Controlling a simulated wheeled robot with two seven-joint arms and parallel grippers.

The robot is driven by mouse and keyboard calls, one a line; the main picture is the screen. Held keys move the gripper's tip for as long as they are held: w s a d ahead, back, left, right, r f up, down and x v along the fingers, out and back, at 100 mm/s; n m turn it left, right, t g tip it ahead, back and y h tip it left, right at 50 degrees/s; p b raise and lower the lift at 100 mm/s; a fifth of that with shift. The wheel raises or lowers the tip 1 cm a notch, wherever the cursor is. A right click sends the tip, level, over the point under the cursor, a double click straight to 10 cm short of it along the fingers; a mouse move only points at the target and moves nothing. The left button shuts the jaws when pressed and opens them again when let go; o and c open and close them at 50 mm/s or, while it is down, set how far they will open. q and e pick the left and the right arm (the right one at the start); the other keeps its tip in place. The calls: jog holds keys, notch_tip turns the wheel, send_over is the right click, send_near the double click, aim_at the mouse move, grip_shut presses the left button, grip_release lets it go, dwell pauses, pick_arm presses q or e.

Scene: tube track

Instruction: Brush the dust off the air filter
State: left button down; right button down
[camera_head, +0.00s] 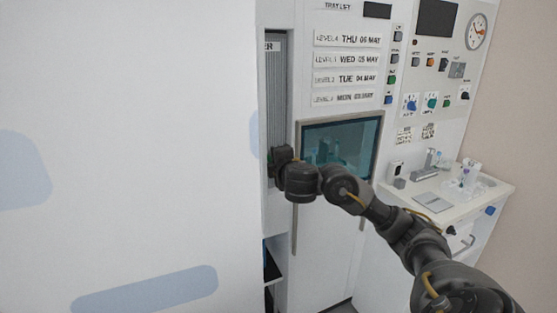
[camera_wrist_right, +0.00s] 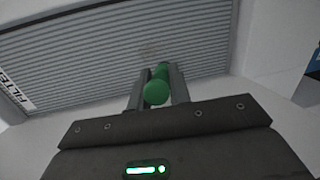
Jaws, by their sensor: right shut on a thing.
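The air filter (camera_head: 276,95) is a tall grey pleated panel in the white cabinet, partly hidden behind a large white panel. It fills the upper part of the right wrist view (camera_wrist_right: 120,50), with a label reading FILTER at its left edge. A faint brownish patch of dust (camera_wrist_right: 150,50) shows on the pleats. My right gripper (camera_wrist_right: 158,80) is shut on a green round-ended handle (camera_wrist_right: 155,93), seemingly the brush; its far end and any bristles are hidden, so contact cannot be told. In the head view my right gripper (camera_head: 271,160) is at the filter's lower part. My left gripper is not in view.
A large white panel (camera_head: 130,120) with pale blue patches blocks the left half of the head view. Right of the filter are a glass window (camera_head: 345,145) and date labels. A counter (camera_head: 485,200) with small equipment stands at the right.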

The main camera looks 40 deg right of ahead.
jog(key=shift+a+f, duration=0.1)
jog(key=shift+a, duration=0.05)
dwell(0.3)
jog(key=shift+s+d, duration=0.25)
jog(key=shift+d, duration=0.8)
jog(key=shift+s+d, duration=0.25)
jog(key=shift+d, duration=0.5)
jog(key=shift+a, duration=0.15)
jog(key=shift+w+a, duration=0.3)
jog(key=shift+a, duration=0.5)
